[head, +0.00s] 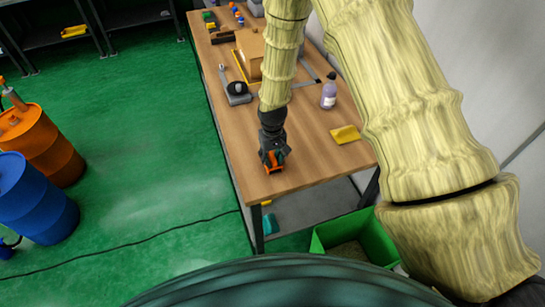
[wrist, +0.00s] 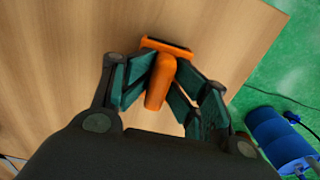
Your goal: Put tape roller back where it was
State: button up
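An orange tool (wrist: 160,80) with a rounded handle and a wide, dark-edged head is between my fingers in the wrist view; it looks like the tape roller. My gripper (wrist: 163,75) has its dark green finger pads against both sides of the handle, and the head sticks out past the fingertips. In the head view my gripper (head: 272,155) points down over the near end of the wooden table, with the orange tool (head: 275,168) at its tips. I cannot tell whether the tool touches the tabletop.
The wooden table (head: 305,130) bears a yellow item (head: 345,134), a purple bottle (head: 329,92), a grey device with a black part (head: 237,90) and a cardboard box (head: 250,50). A green bin (head: 365,240) stands below the near end. Orange (head: 38,140) and blue (head: 35,200) drums stand left.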

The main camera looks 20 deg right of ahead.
aim_at(272, 156)
jog(key=shift+f, duration=0.4)
jog(key=shift+r, duration=0.15)
jog(key=shift+w+r+p, duration=0.15)
jog(key=shift+r+p, duration=0.2)
jog(key=shift+r, duration=0.4)
notch_tip(272, 156, up, 12)
jog(key=b, duration=0.4)
jog(key=shift+f, duration=0.1)
dwell(0.3)
